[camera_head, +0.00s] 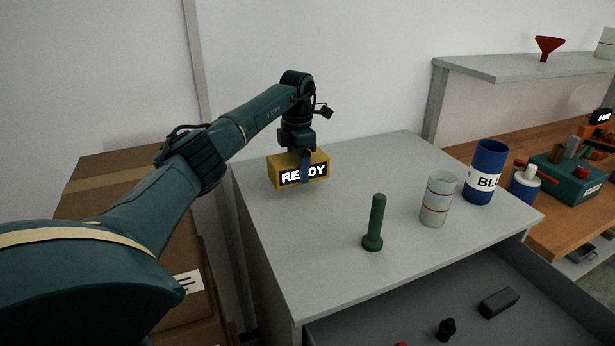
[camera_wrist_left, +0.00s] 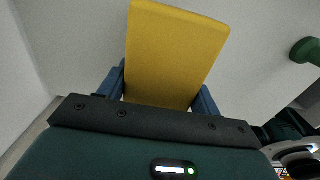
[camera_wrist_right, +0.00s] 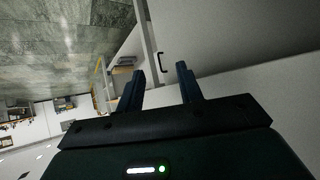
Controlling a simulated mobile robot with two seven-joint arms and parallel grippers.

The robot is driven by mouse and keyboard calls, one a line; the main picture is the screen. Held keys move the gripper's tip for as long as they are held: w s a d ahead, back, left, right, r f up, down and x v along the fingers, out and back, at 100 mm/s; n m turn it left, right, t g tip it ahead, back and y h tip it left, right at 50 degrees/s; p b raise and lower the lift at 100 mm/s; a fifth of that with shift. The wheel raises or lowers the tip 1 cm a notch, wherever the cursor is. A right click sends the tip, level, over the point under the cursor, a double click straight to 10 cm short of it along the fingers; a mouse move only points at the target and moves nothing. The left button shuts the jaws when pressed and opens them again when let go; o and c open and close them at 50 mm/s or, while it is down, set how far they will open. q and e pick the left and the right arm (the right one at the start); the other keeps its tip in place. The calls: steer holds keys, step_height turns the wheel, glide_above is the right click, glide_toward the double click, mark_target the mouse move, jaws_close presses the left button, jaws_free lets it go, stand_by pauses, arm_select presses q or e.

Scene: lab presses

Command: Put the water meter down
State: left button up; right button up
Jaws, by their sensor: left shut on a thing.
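The yellow box marked READY (camera_head: 286,174), which I take to be the water meter, is at the back left of the grey cabinet top (camera_head: 330,255). My left gripper (camera_head: 305,165) comes down from above and is shut on it. In the left wrist view the yellow box (camera_wrist_left: 175,55) sits between the two blue fingers (camera_wrist_left: 160,92). Its base is close to the cabinet top; I cannot tell if it touches. My right gripper (camera_wrist_right: 159,85) shows only in its own wrist view, with its fingers apart and nothing between them.
A green upright pin (camera_head: 376,222), a pale ringed cup (camera_head: 437,200) and a blue cup (camera_head: 486,172) stand on the right part of the top. An open drawer (camera_head: 430,305) juts out below. Free room lies between box and pin. Cardboard boxes (camera_head: 110,180) stand left.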

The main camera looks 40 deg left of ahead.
mark_target(298, 178)
arm_select(q)
steer(key=shift+f+p, duration=0.3)
steer(key=shift+f, duration=1.7)
steer(key=shift+f, duration=0.1)
steer(key=o, duration=1.2)
step_height(298, 178, up, 12)
steer(key=shift+r+b, duration=0.15)
steer(key=shift+b, duration=0.65)
